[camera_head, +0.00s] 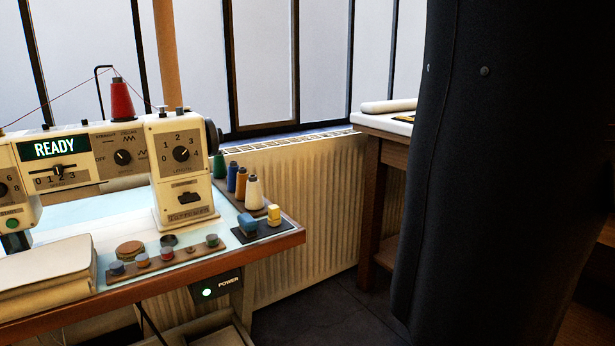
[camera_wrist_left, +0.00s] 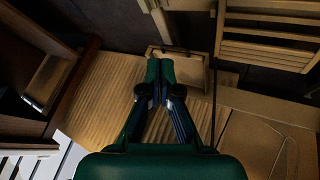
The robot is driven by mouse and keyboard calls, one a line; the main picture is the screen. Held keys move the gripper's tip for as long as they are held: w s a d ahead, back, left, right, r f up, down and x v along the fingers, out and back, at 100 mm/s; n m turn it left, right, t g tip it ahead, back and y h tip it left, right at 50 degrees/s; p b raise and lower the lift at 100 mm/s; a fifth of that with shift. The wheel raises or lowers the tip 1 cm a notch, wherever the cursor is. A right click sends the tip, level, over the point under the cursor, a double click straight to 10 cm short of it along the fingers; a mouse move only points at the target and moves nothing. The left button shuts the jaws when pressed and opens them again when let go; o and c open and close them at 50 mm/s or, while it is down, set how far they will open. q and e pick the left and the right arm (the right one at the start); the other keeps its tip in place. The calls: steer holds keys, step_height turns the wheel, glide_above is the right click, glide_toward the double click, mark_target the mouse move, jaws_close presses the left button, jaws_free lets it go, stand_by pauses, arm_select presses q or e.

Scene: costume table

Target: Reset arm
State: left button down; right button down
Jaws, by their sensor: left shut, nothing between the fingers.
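My left gripper (camera_wrist_left: 160,70) shows in the left wrist view with its two dark green fingers closed together and nothing between them. It hangs over corrugated brown sheets and touches nothing that I can make out. Neither gripper shows in the head view. In the head view a cream sewing machine (camera_head: 183,172) with a lit READY display (camera_head: 54,147) stands on a wooden-edged table (camera_head: 265,245). A red thread cone (camera_head: 122,101) sits on top of the machine.
Thread spools (camera_head: 253,191), a blue and yellow pair of blocks (camera_head: 248,223) and folded cloth (camera_head: 45,268) lie on the table. A radiator (camera_head: 300,210) stands under the windows. A large dark upright form (camera_head: 490,180) blocks the right side. A slatted wooden rack (camera_wrist_left: 268,45) shows in the wrist view.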

arm_select(q)
steer(key=s+d+f+m+g+h, duration=0.1)
steer(key=s+d+f+g, duration=0.15)
steer(key=s+f, duration=0.45)
steer(key=s+d+f+g+h, duration=0.1)
steer(key=s+d+f+g, duration=0.1)
steer(key=s+f+g, duration=0.5)
step_height(320, 180, up, 37)
steer(key=s+t+p, duration=0.2)
steer(key=s+p, duration=0.1)
steer(key=p, duration=3.2)
steer(key=shift+d+f+m+t, duration=0.15)
steer(key=shift+f+m+t, duration=0.05)
steer(key=shift+m+t, duration=0.2)
